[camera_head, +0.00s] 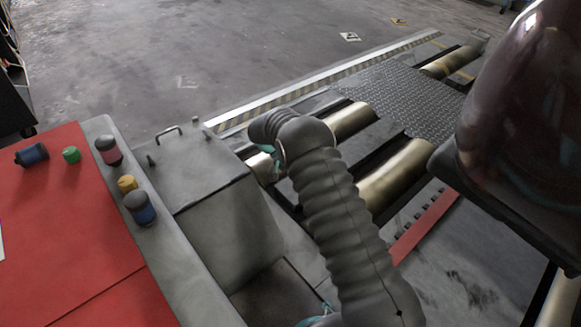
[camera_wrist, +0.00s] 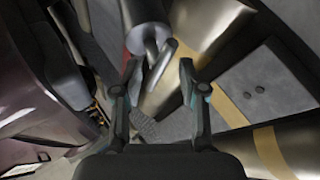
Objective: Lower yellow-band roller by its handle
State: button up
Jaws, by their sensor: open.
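In the wrist view my gripper (camera_wrist: 161,66) is open, its two fingers apart on either side of a short grey metal handle (camera_wrist: 160,64). The handle sits at the end of a grey cylinder (camera_wrist: 146,18), and I see no clear contact with the fingers. A brassy roller with a yellow band (camera_wrist: 272,152) lies at the lower right of the wrist view. Whether the handle belongs to that roller I cannot tell. Brassy rollers (camera_head: 394,176) show beyond the arm.
A red bench (camera_head: 65,215) with coloured knobs stands at left, beside a grey box (camera_head: 212,195) with a handle on its lid. A dark glossy vehicle body (camera_head: 525,120) hangs close at right. Tread plate (camera_head: 400,98) lies among the rollers. Floor behind is mostly clear.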

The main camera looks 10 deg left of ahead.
jog(key=v, duration=0.9)
dwell(0.3)
